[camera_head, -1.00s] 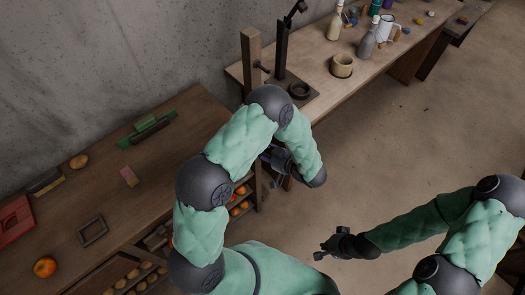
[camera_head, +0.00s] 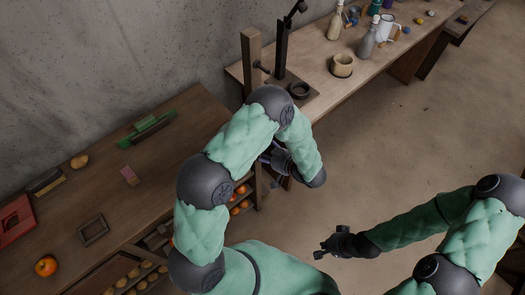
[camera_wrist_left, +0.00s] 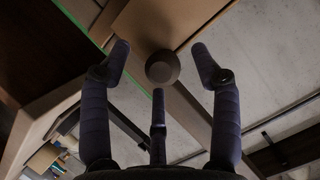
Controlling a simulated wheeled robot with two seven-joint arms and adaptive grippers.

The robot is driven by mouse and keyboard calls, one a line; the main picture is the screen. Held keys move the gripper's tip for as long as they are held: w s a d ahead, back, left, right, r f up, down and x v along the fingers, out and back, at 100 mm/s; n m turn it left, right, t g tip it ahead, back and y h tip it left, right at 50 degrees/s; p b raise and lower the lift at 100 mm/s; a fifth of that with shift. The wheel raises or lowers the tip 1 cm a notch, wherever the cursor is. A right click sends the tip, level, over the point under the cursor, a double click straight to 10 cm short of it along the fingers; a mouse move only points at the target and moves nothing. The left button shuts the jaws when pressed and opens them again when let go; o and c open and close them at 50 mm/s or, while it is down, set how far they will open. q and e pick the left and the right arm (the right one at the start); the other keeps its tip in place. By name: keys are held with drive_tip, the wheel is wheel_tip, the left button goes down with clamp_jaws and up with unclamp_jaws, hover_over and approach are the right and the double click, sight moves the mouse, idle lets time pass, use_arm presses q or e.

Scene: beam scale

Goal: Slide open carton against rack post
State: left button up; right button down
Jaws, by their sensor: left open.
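My left gripper (camera_wrist_left: 160,66) is open, with its dark fingers spread and apart. A dark round knob (camera_wrist_left: 162,67) shows between its fingertips in the left wrist view, in front of a tan panel (camera_wrist_left: 155,25); I cannot tell whether the fingers touch it. In the head view my left arm largely hides this gripper (camera_head: 276,160), beside the end of the left bench. An upright wooden post (camera_head: 251,60) stands by the wall at the near end of the far bench. I cannot pick out the carton for certain. My right gripper (camera_head: 328,246) is open and empty above the floor.
The left bench (camera_head: 190,120) carries a green item (camera_head: 148,130), a pink block (camera_head: 130,176), a small frame (camera_head: 93,230) and an orange fruit (camera_head: 46,266). The floor between is clear.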

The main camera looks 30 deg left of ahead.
use_arm(q)
drive_tip(key=v, duration=1.1)
drive_tip(key=shift+d+r, duration=0.2)
drive_tip(key=shift+d, duration=0.15)
drive_tip(key=shift+s, duration=0.1)
